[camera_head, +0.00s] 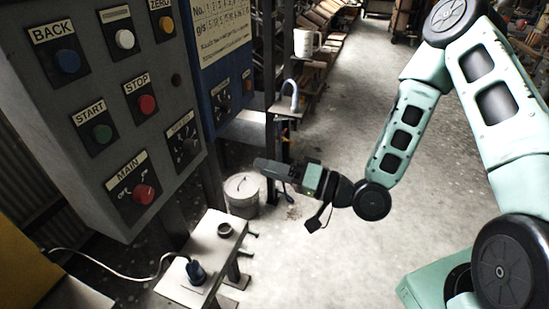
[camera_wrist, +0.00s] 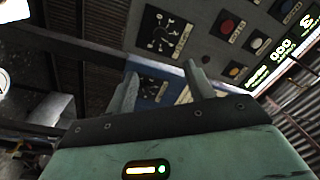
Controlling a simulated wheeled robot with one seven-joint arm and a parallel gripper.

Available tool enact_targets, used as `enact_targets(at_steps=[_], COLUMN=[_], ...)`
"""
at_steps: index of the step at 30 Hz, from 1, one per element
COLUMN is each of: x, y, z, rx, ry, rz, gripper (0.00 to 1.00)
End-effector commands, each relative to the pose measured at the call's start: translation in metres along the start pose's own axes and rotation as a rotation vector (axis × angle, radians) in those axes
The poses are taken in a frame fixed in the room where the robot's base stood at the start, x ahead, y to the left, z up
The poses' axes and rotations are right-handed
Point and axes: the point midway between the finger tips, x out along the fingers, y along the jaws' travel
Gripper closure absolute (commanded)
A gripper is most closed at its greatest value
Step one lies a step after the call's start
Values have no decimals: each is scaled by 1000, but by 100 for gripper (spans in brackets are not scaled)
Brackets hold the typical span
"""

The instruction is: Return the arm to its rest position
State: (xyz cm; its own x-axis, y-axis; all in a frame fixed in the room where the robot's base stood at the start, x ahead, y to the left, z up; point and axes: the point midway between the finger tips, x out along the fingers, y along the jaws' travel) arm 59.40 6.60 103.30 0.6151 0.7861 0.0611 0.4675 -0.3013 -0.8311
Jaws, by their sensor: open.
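My arm reaches in from the right in the head view, and my gripper (camera_head: 272,168) points left, in the open space to the right of a grey control panel (camera_head: 75,140). In the wrist view my gripper (camera_wrist: 162,85) has its two fingers spread apart, with nothing between them. Beyond the fingers are the blue panel (camera_wrist: 150,92) with a dial and the grey panel with coloured buttons. No contact between the gripper and a panel shows.
A small metal table (camera_head: 215,237) with a plug and cable stands below the panel. A lidded bucket (camera_head: 242,190) is on the floor behind it. Shelves with boxes (camera_head: 318,25) line the back. The concrete floor (camera_head: 330,265) around the arm is clear.

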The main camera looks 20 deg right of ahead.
Motion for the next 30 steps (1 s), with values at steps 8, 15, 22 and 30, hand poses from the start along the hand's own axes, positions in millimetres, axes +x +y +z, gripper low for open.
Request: enact_targets(at_steps=[8, 15, 22, 30], x=[-8, -8, -6, 8], y=[-1, 0, 0, 14], z=[1, 1, 3, 46], rx=[2, 1, -14, -292], ry=[-1, -1, -22, -425], rz=[-1, -1, 9, 246], gripper=[47, 47, 47, 47])
